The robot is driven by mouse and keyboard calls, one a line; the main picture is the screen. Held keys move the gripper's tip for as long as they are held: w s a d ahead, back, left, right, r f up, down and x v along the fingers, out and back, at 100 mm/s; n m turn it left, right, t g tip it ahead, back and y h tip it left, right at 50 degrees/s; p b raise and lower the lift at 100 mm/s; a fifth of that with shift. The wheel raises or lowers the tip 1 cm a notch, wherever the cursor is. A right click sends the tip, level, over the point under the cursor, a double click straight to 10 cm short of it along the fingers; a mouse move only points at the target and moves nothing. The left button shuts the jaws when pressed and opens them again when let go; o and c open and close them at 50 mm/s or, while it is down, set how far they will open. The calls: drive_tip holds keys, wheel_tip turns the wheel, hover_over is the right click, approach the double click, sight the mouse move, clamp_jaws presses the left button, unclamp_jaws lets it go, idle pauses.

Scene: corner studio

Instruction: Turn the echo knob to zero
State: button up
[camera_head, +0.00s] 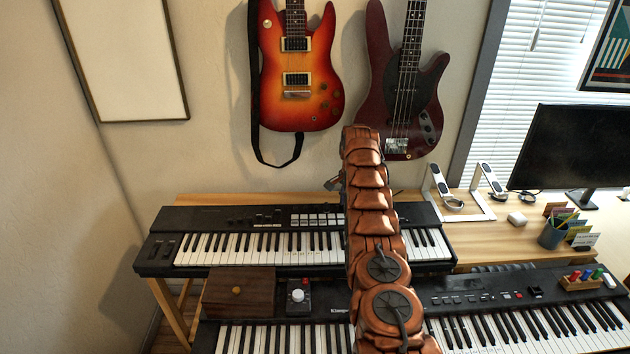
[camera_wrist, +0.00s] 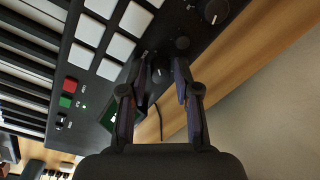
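The black upper keyboard (camera_head: 160,262) stands on the wooden desk. Its panel (camera_wrist: 130,52) fills much of the wrist view, with a row of dark round knobs along its edge. One small knob (camera_wrist: 160,74) shows between my gripper's fingers, with a visible gap on each side. Another knob (camera_wrist: 182,43) is just beyond the fingertips, and a larger knob (camera_wrist: 216,10) with a white pointer mark is farther up. I cannot read which is the echo knob. My gripper (camera_wrist: 161,66) is open and holds nothing. In the head view my arm covers the knob area and most of the gripper.
White pads (camera_wrist: 118,46), a red button (camera_wrist: 71,85) and a green button (camera_wrist: 66,101) lie beside the knobs. Guitars (camera_head: 297,65) hang behind; a monitor (camera_head: 570,148) stands right.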

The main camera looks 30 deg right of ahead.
drive_tip(key=m, duration=0.3)
drive_tip(key=shift+s+p, duration=0.1)
drive_tip(key=shift+p, duration=0.2)
drive_tip(key=shift+r+m+p, duration=0.2)
drive_tip(key=shift+m+p, duration=0.4)
drive_tip(key=shift+m, duration=0.2)
drive_tip(key=shift+m+p, duration=0.9)
drive_tip(key=shift+p, duration=0.05)
wheel_tip(320, 180, up, 6)
drive_tip(key=shift+a+f+b, duration=0.1)
drive_tip(key=shift+f+b, duration=0.1)
drive_tip(key=shift+b, duration=0.7)
drive_tip(key=shift+r+p, duration=0.45)
drive_tip(key=shift+r, duration=0.55)
drive_tip(key=s+a+r+n, duration=0.4)
drive_tip(key=a+r, duration=0.3)
drive_tip(key=a, duration=0.2)
drive_tip(key=s+a+r+n+g, duration=0.1)
drive_tip(key=s+a+r+n, duration=0.4)
drive_tip(key=a+r, duration=0.3)
drive_tip(key=shift+s+a+r+b, duration=0.2)
drive_tip(key=shift+s+a+b, duration=0.25)
drive_tip(key=shift+a, duration=0.2)
